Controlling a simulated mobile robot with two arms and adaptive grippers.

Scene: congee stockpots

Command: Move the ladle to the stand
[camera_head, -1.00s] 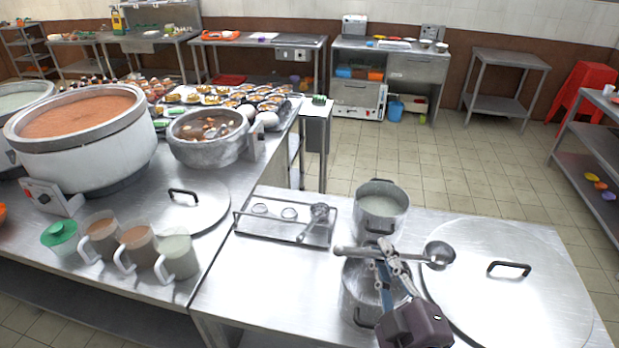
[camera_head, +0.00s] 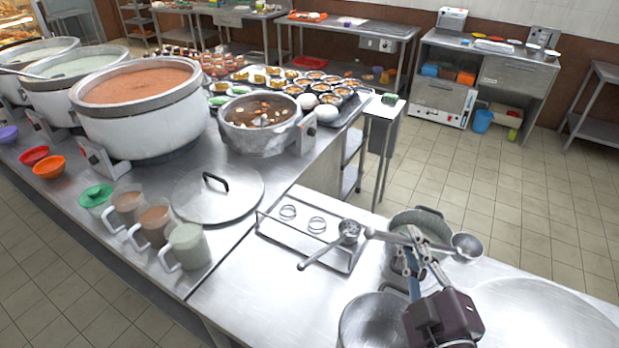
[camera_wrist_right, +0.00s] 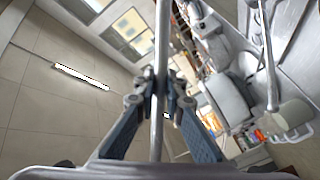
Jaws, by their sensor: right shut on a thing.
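My right gripper (camera_head: 414,250) is shut on the handle of a metal ladle (camera_head: 467,246). The ladle is held up sideways, its bowl to the right and its handle end to the left. In the right wrist view the handle (camera_wrist_right: 161,45) passes between the closed fingertips (camera_wrist_right: 158,92). The stand (camera_head: 290,238) is a low metal rack with rings on the counter, left of the gripper. Another ladle (camera_head: 347,231) rests in its right-hand place, its handle slanting to the front left. My left gripper is not in view.
A pot of pale congee (camera_head: 432,222) stands behind the gripper, partly hidden by it. An empty-looking pot (camera_head: 372,325) is in front. A large lid (camera_head: 540,320) lies at right. Counter before the stand is clear.

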